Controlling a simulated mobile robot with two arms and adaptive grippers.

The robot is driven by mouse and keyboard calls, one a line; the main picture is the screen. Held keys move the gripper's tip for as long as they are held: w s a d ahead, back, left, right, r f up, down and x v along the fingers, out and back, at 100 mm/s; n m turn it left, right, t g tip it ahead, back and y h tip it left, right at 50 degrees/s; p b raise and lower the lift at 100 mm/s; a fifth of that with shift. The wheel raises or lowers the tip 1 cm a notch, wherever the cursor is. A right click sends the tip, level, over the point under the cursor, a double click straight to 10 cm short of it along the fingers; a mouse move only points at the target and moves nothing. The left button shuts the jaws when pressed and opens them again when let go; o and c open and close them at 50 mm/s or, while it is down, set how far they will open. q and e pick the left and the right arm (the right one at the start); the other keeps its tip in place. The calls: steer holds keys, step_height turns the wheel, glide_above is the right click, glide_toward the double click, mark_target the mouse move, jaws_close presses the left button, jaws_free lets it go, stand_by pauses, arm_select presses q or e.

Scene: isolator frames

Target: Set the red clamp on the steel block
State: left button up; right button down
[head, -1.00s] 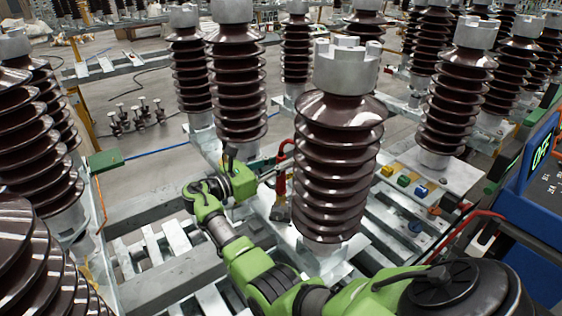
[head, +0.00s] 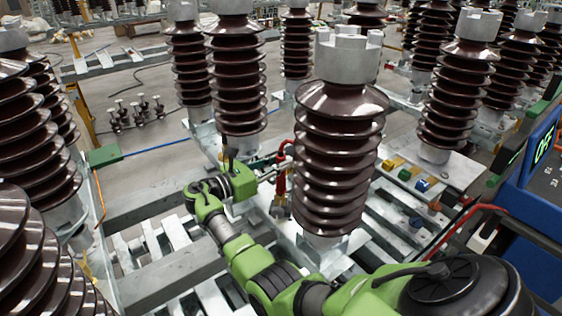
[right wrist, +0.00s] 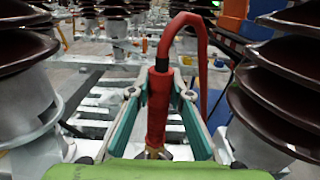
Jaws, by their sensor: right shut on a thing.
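The red clamp (head: 281,181) hangs upright, left of the large brown insulator in the middle of the head view. A red cable curves from its top and its metal jaw points down. My right gripper (head: 271,172) is shut on it. In the right wrist view the red clamp (right wrist: 158,105) stands between the two teal fingers of my right gripper (right wrist: 158,98). Its lower metal end is partly hidden by my green wrist part. I cannot pick out the steel block with certainty among the grey metal parts. My left gripper is not in view.
The brown insulator (head: 340,150) stands close to the right of the clamp, another (head: 237,80) behind to the left. Grey steel beams (head: 165,265) lie below. Small coloured blocks (head: 404,174) sit at the right, near a blue panel (head: 535,185).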

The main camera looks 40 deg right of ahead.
steer(key=c, duration=1.8)
jaws_free()
steer(key=a, duration=0.8)
steer(key=w+a, duration=0.1)
steer(key=a, duration=0.3)
steer(key=shift+w, duration=0.1)
